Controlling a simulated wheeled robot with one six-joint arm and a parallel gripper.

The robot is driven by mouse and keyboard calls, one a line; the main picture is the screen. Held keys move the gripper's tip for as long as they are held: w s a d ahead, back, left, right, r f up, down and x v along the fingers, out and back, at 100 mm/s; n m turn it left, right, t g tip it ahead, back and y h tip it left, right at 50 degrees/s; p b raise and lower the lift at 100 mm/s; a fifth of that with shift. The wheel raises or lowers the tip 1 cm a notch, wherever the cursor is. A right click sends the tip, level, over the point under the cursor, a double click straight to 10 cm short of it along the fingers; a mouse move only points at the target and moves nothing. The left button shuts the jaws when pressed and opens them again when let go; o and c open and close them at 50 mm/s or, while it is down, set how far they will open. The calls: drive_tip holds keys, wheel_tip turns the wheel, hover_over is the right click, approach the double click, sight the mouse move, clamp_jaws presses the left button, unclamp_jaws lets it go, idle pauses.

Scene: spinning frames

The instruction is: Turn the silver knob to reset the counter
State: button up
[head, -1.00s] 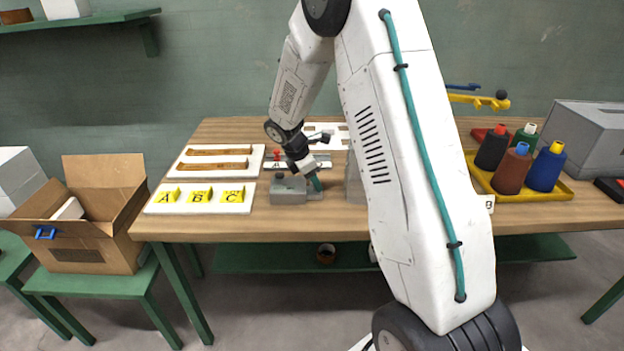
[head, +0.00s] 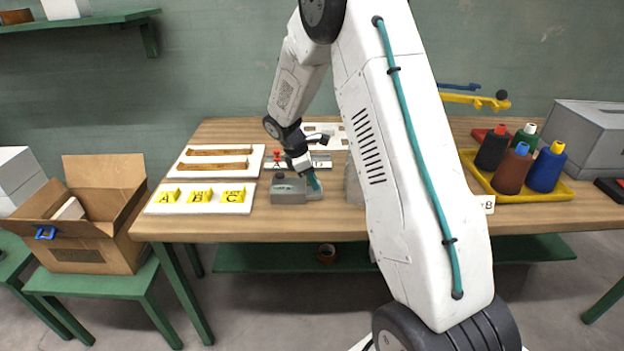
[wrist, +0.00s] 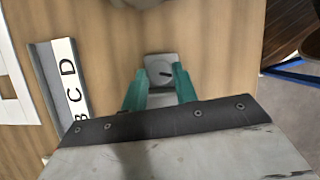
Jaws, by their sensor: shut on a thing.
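The grey counter box (head: 289,190) stands near the table's front edge in the head view, with a small dark part on top. My gripper (head: 316,184) points down at its right end. In the wrist view, the green fingers of my gripper (wrist: 161,80) stand on either side of a silver knob (wrist: 158,66) with a short dark mark on its face. My gripper is shut on this knob. The fingers and wrist hide the knob in the head view. The counter's digits cannot be read.
On the table, a white board with yellow A, B, C blocks (head: 160,209) lies left of the counter. A lettered strip (wrist: 70,86) lies beside my gripper. A yellow tray (head: 566,193) with several bottles stands at the right. An open carton (head: 90,260) stands left of the table.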

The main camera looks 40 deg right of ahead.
drive_tip(key=m, duration=0.2)
drive_tip(key=m+g, duration=0.1)
drive_tip(key=shift+w+d+m+y, duration=0.15)
drive_tip(key=shift+w+m+y, duration=0.15)
drive_tip(key=shift+y, duration=0.1)
drive_tip(key=shift+d+m+g+y, duration=0.1)
drive_tip(key=shift+m+g+y, duration=0.2)
drive_tip(key=shift+m, duration=0.7)
drive_tip(key=shift+d+m+g+y, duration=0.15)
drive_tip(key=shift+m+y, duration=0.25)
drive_tip(key=shift+m, duration=0.6)
drive_tip(key=shift+a+m, duration=0.1)
drive_tip(key=shift+m, duration=0.2)
drive_tip(key=o, duration=1)
drive_tip(key=shift+c, duration=0.2)
drive_tip(key=v, duration=0.8)
drive_tip(key=shift+w, duration=0.1)
